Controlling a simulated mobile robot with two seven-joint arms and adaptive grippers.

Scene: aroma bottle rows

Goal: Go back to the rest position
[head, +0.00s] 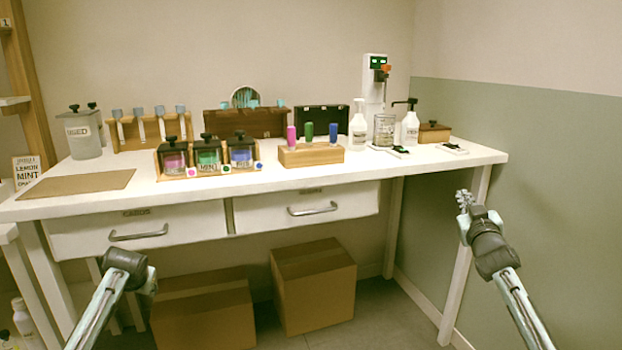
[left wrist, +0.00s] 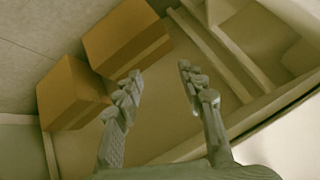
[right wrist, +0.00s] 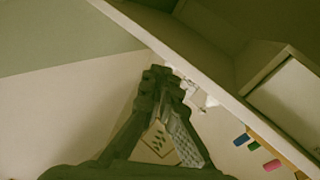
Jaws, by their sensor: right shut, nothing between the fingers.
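My right gripper (head: 465,200) is raised in front of the table's right end, apart from the table and empty. In the right wrist view its fingers (right wrist: 160,80) meet at the tips, so it is shut. My left arm comes in at the lower left of the head view, in front of the left drawer, and its fingers are hidden there. In the left wrist view my left gripper (left wrist: 158,85) has its two fingers apart with nothing between them. Both grippers are clear of the bottles and jars.
The white table (head: 400,180) holds three lidded jars (head: 208,155), a wooden block (head: 311,155) with coloured vials, and white bottles (head: 358,130). A green wall (head: 570,180) is at right.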

